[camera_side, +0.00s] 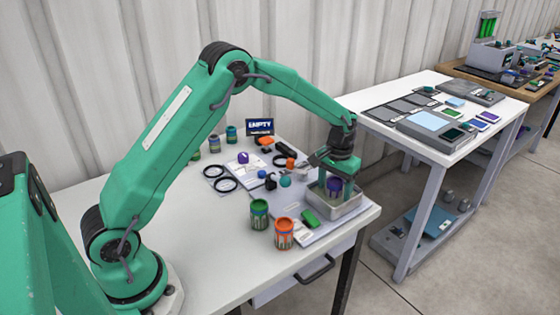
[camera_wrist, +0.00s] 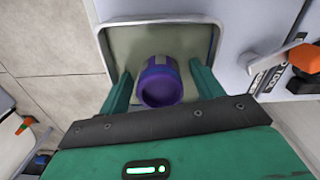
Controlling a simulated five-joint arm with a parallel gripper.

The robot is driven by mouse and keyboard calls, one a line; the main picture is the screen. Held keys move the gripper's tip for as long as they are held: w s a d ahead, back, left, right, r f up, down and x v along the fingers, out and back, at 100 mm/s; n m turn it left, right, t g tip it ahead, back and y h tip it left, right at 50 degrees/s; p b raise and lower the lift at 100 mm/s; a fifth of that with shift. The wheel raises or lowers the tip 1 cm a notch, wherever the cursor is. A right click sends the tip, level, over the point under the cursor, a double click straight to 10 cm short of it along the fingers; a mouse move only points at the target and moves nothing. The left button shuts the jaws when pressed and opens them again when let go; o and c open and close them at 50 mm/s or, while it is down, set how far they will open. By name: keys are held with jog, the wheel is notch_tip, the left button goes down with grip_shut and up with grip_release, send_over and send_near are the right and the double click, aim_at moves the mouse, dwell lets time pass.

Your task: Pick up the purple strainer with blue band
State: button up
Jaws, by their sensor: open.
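The purple strainer with a blue band (camera_wrist: 161,82) shows in the wrist view, inside a pale tote (camera_wrist: 160,27). My gripper (camera_wrist: 160,84) is open, with one green finger on each side of the strainer. A gap shows between the strainer and each finger. In the side view the strainer (camera_side: 334,186) is in the tote (camera_side: 345,210) at the table's right front corner, below my gripper (camera_side: 334,180). The strainer's lower part is hidden by the tote wall in the side view.
A green can (camera_side: 259,214) and an orange can (camera_side: 284,233) stand left of the tote. The table's left front is clear.

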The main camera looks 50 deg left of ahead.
aim_at(337, 182)
jog(key=c, duration=1.2)
jog(key=shift+o, duration=0.2)
jog(key=shift+r, duration=0.2)
jog(key=shift+r, duration=0.55)
jog(key=r, duration=0.3)
jog(key=shift+s+d+r, duration=0.1)
jog(key=shift+s+d, duration=0.1)
jog(key=shift+d, duration=0.2)
jog(key=s+d+r, duration=0.5)
jog(key=d+r, duration=0.1)
jog(key=d, duration=0.3)
jog(key=shift+s+r, duration=0.2)
jog(key=shift+s, duration=0.15)
jog(key=shift+d, duration=0.1)
